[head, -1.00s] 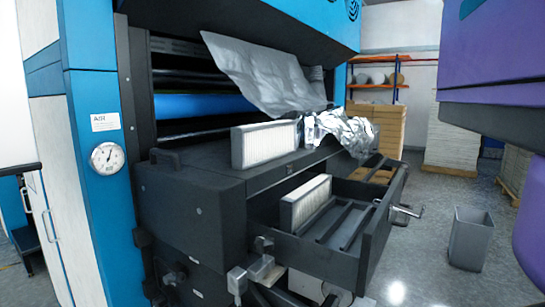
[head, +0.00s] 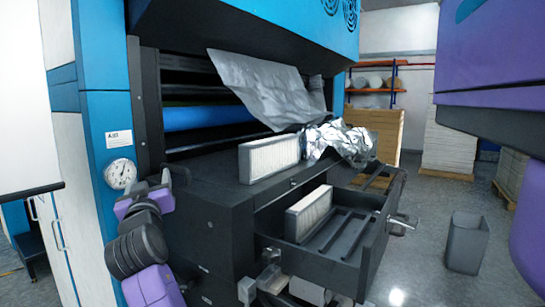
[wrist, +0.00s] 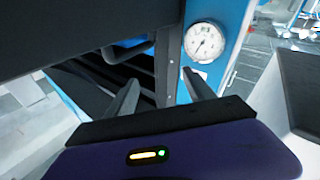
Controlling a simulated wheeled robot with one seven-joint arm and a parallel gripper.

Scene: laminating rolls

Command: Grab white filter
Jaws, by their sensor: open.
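One white filter (head: 268,158) stands upright on the dark top of the machine, beside crumpled foil. A second white filter (head: 308,213) stands in the open drawer (head: 372,243), at its left end. My gripper (wrist: 160,95) is open and empty in the wrist view, with its two dark fingers apart. No filter shows in that view. In the head view my purple and black arm is at the lower left, in front of the machine's left end and left of both filters.
Crumpled silver foil (head: 342,140) lies right of the upper filter, and a grey sheet (head: 265,88) hangs above it. A pressure gauge (head: 120,174) is on the blue column and also shows close in the wrist view (wrist: 203,41). A grey bin (head: 466,243) stands on the floor at right.

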